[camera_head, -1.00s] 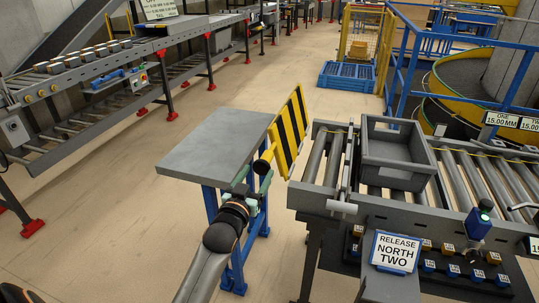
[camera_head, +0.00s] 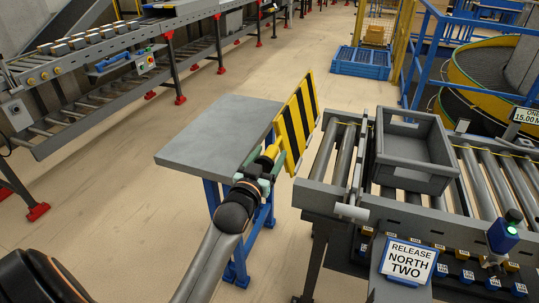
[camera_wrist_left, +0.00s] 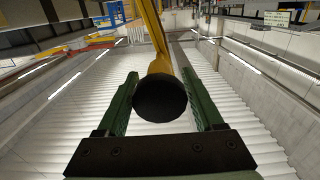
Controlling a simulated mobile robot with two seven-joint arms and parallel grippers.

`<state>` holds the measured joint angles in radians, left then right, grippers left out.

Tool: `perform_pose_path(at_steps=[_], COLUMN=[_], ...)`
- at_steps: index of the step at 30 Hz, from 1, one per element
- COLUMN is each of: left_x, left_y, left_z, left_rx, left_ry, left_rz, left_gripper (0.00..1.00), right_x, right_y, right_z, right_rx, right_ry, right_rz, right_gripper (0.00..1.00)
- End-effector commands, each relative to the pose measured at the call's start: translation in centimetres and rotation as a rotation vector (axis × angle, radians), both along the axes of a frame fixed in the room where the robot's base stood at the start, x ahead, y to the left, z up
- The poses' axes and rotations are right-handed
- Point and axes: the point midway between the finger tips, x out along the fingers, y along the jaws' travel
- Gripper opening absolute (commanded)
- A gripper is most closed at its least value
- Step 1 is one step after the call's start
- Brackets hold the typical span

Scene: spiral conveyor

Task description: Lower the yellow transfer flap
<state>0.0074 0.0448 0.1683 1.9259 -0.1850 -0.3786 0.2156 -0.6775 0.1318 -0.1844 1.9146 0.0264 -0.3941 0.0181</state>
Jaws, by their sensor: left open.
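The yellow transfer flap (camera_head: 297,120), with black stripes, stands raised between the grey table (camera_head: 200,150) and the roller conveyor (camera_head: 325,175). Its yellow handle (camera_head: 268,157) sticks out low on the table side. My left gripper (camera_head: 264,162) is at this handle, its green fingers on either side of it. In the left wrist view the handle's dark round end (camera_wrist_left: 159,98) sits between the open fingers, with a gap visible on each side. The yellow bar runs away behind it. My right gripper is out of view.
A grey tote (camera_head: 415,147) sits on the rollers to the right of the flap. A "Release North Two" sign (camera_head: 408,261) and several buttons are at the conveyor's front. The grey table top is bare. Open floor lies behind and to the left.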

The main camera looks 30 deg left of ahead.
Motion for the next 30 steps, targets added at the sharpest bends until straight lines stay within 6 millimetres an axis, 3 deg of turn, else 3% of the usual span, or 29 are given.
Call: perform_pose_path(at_steps=[2, 19, 30], left_x=[-0.01, 0.01, 0.01], left_y=[0.00, 0.00, 0.01], left_z=[-0.01, 0.01, 0.03], left_rx=[0.000, 0.000, 0.000], left_ry=[0.000, 0.000, -0.001], left_rz=[0.000, 0.000, 0.000], left_gripper=[0.66, 0.02, 0.00], right_x=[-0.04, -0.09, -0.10], right_y=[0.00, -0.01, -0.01], right_z=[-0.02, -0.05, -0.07], right_rx=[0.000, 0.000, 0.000], right_ry=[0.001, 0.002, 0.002], right_rz=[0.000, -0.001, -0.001], right_gripper=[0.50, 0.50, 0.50])
